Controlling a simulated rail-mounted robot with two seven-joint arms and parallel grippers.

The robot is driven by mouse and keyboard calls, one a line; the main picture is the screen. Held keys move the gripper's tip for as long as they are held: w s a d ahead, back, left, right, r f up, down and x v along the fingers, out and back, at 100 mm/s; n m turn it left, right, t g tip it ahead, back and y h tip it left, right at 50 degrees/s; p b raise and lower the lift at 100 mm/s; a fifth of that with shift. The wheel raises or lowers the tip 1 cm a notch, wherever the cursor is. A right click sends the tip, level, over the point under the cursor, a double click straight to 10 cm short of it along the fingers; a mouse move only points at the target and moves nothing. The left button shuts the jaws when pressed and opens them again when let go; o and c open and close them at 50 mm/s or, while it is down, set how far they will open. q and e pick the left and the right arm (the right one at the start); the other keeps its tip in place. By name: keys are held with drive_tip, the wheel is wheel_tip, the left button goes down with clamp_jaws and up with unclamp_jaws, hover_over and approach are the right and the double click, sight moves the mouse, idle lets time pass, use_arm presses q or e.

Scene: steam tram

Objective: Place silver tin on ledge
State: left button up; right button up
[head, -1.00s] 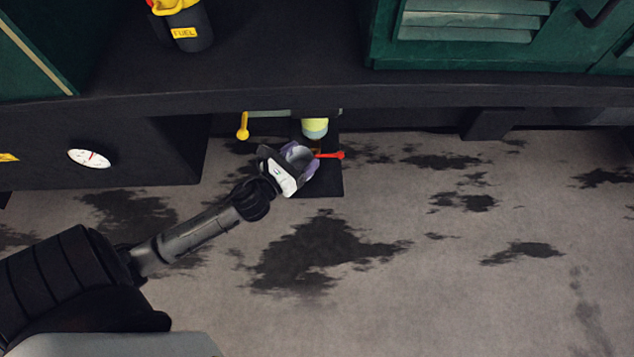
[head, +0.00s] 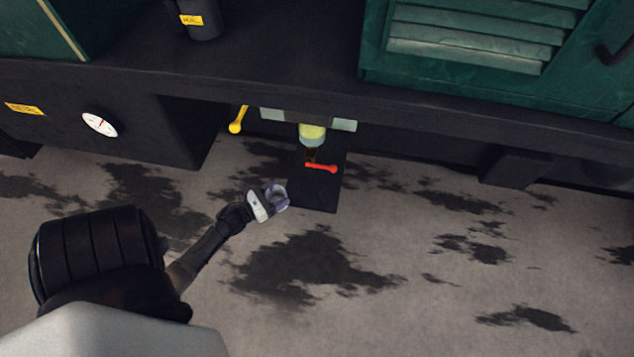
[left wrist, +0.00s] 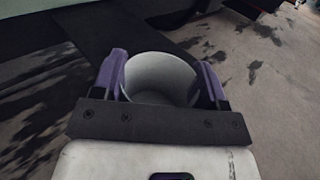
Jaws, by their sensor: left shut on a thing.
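The silver tin (left wrist: 160,78) is a pale grey, open-topped cup between the purple fingers of my left gripper (left wrist: 163,85) in the left wrist view. The fingers are shut on its sides and the tin looks empty inside. In the head view my left gripper (head: 275,196) holds the tin (head: 281,190) over the floor, just left of a dark plate (head: 317,197). The tram's dark ledge (head: 290,75) runs across the upper part of the head view, below the green bodywork. My right gripper is not in view.
A yellow-green glass part (head: 312,133) hangs under the ledge, with a red lever (head: 321,168) below it and a yellow lever (head: 238,120) to its left. A dark fuel canister (head: 199,20) stands on the ledge. A white gauge (head: 100,125) is at left. The stained floor is clear.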

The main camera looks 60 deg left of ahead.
use_arm(q)
drive_tip(key=w+b, duration=0.1)
drive_tip(key=w, duration=0.3)
drive_tip(key=w+b, duration=0.1)
drive_tip(key=w, duration=0.3)
drive_tip(key=w+a+b, duration=0.1)
drive_tip(key=w, duration=0.3)
drive_tip(key=shift+w, duration=0.4)
drive_tip(key=shift+w+b, duration=0.45)
drive_tip(key=shift+b, duration=0.05)
drive_tip(key=f+b, duration=0.1)
drive_tip(key=f, duration=0.1)
drive_tip(key=f+b, duration=0.1)
drive_tip(key=shift+w+f+b, duration=0.15)
drive_tip(key=shift+w+b, duration=0.15)
drive_tip(key=shift+b, duration=0.05)
drive_tip(key=shift+f, duration=0.15)
drive_tip(key=shift+s, duration=0.15)
drive_tip(key=shift+f, duration=0.15)
drive_tip(key=o, duration=1)
